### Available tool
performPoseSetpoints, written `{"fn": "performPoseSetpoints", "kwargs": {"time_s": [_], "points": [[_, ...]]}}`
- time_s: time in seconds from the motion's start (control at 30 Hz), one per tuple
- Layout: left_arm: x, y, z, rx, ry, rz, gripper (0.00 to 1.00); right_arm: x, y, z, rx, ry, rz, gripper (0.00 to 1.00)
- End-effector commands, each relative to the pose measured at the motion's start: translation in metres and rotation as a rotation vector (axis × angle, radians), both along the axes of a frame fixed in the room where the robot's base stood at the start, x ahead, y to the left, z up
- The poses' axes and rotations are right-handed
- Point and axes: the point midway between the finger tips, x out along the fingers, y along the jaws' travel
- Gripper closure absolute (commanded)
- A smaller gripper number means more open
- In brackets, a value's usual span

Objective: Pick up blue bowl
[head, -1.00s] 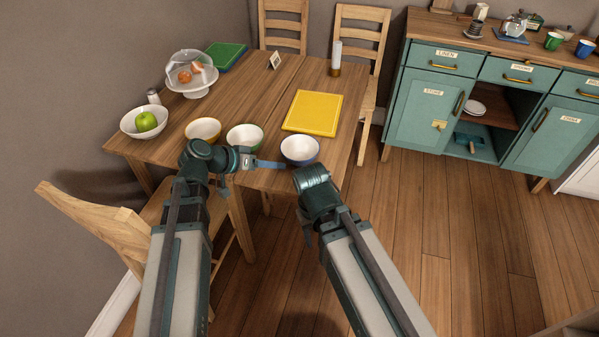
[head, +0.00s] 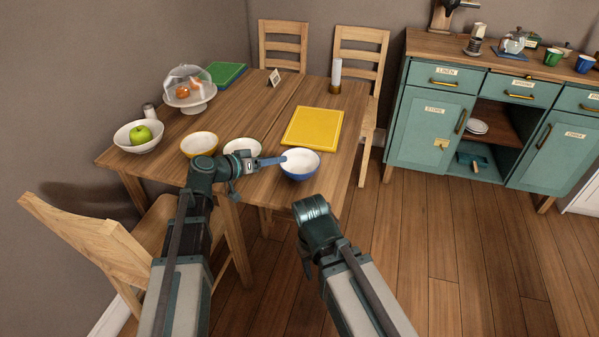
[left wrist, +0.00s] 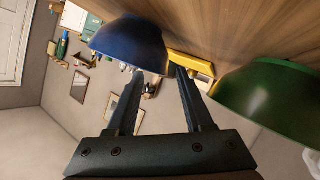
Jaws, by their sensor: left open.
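The blue bowl (head: 300,174), white inside, stands upright on the wooden table near its front right edge. In the left wrist view the blue bowl (left wrist: 130,42) is just beyond the fingertips, towards the upper left. My left gripper (head: 281,160) reaches in from the left, and its tip overlaps the bowl's left rim in the head view. In the left wrist view my left gripper (left wrist: 160,73) has its two fingers apart with nothing held between them. I cannot tell whether a finger touches the bowl. My right arm's wrist shows below the bowl; its jaws are hidden.
A green bowl (left wrist: 270,92) stands close beside the left gripper, partly hidden in the head view. A yellow bowl (head: 199,144), a white bowl (head: 130,141) with a green apple and a yellow board (head: 313,128) are on the table. A chair (head: 100,245) stands at the left.

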Motion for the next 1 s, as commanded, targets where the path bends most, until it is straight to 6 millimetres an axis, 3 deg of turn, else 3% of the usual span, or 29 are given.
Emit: {"fn": "performPoseSetpoints", "kwargs": {"time_s": [0.37,0.7,0.93,1.0], "points": [[0.008,-0.009,-0.005,0.000,0.000,0.000,0.48,0.000,0.000,-0.005,0.000,0.000,0.000,0.50],[0.036,-0.042,-0.022,0.001,0.001,0.000,0.48,0.000,0.000,-0.021,0.000,0.000,0.000,0.50],[0.036,-0.044,-0.021,0.001,0.000,0.001,0.48,0.000,0.000,-0.020,0.000,0.000,0.000,0.50],[0.036,-0.044,-0.021,0.001,0.000,0.001,0.57,0.000,0.000,-0.020,0.000,0.000,0.000,0.50]]}}
